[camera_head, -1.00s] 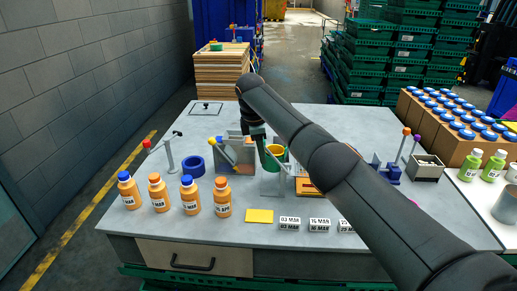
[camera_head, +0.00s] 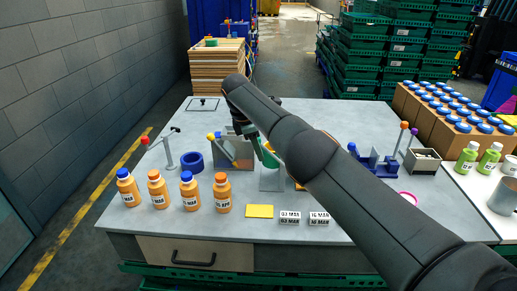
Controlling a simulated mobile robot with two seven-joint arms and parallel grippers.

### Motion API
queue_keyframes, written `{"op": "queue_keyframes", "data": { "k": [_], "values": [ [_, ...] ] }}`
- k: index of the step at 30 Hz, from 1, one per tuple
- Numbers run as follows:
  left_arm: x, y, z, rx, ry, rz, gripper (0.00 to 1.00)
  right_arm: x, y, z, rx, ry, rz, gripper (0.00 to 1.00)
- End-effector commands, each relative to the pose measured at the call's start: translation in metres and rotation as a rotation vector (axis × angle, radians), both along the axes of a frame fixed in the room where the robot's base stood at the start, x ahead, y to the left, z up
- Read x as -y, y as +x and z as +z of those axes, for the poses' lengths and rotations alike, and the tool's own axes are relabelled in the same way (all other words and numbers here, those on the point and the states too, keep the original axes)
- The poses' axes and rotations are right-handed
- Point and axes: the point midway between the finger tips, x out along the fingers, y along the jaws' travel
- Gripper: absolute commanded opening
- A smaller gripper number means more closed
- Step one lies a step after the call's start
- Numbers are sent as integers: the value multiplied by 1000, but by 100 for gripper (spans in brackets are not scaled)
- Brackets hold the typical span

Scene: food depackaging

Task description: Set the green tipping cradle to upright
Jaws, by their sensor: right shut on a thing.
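The green tipping cradle (camera_head: 270,158) shows as a slanted green strip above a pale grey stand (camera_head: 271,181) near the middle of the table. My right forearm covers much of it, so its full tilt and its inside are hidden. My right gripper (camera_head: 256,143) is at the cradle's upper left edge, shut on it; the fingertips are small and partly hidden. My left gripper is not in view.
A grey bin (camera_head: 233,158) with coloured-knob tools stands just left of the cradle. The table's back left is mostly clear.

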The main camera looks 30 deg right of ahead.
Motion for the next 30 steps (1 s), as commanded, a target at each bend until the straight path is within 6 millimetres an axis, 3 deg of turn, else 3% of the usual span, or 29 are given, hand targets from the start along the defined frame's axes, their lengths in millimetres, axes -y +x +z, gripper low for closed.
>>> {"op": "queue_keyframes", "data": {
  "k": [1,2,9,20,23,30],
  "values": [
    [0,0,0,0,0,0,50,-1,-2,-4,-10,2,0,0],
    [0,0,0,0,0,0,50,-1,-2,-4,-10,2,0,38],
    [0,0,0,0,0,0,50,-1,-1,-3,-5,1,0,64],
    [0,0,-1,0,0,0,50,-3,0,6,0,2,1,64],
    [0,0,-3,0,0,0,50,-8,-1,19,1,1,2,64],
    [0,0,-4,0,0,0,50,-27,-5,75,1,1,2,64]
  ]
}}
